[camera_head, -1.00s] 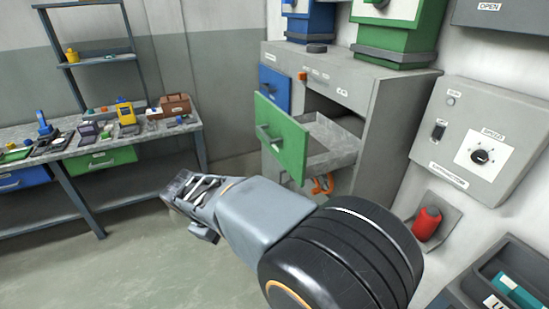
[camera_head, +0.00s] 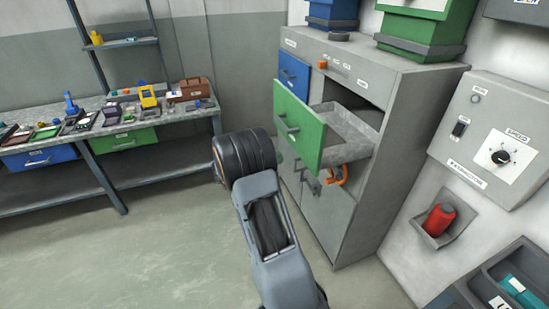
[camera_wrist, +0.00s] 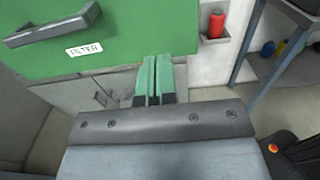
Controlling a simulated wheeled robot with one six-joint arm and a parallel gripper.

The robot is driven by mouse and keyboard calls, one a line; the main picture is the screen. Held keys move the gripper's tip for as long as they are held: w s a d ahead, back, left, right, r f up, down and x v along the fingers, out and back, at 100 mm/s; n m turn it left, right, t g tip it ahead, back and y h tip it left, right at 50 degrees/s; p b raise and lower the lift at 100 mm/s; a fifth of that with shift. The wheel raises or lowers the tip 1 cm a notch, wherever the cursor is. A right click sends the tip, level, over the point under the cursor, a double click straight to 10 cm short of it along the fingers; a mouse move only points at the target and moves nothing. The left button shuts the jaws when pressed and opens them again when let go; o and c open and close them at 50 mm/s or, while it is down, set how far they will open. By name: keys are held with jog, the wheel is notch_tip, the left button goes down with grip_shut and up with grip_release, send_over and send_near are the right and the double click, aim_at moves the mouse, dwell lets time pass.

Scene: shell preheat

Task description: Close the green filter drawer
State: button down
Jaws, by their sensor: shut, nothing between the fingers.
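The green filter drawer (camera_head: 300,125) is pulled out of the grey cabinet, with its grey tray (camera_head: 352,130) showing behind the front. In the wrist view its green front (camera_wrist: 120,50) fills the upper left, with a dark handle (camera_wrist: 50,30) and a "FILTER" label (camera_wrist: 84,50). My gripper (camera_wrist: 152,78) is shut and empty. Its green-padded fingertips overlap the lower right part of the drawer front in that view; I cannot tell whether they touch it. In the head view my arm stands left of and in front of the cabinet, and the fingers are not clearly visible.
An orange part (camera_head: 335,175) shows below the tray. A workbench (camera_head: 100,138) with tools stands at left. A red cylinder (camera_head: 438,220) sits in a wall holder at right. Floor in front is open.

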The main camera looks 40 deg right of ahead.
aim_at(310, 150)
jog(key=p+x, duration=0.2)
jog(key=x, duration=0.8)
jog(key=shift+s+d, duration=0.1)
jog(key=shift+d, duration=0.1)
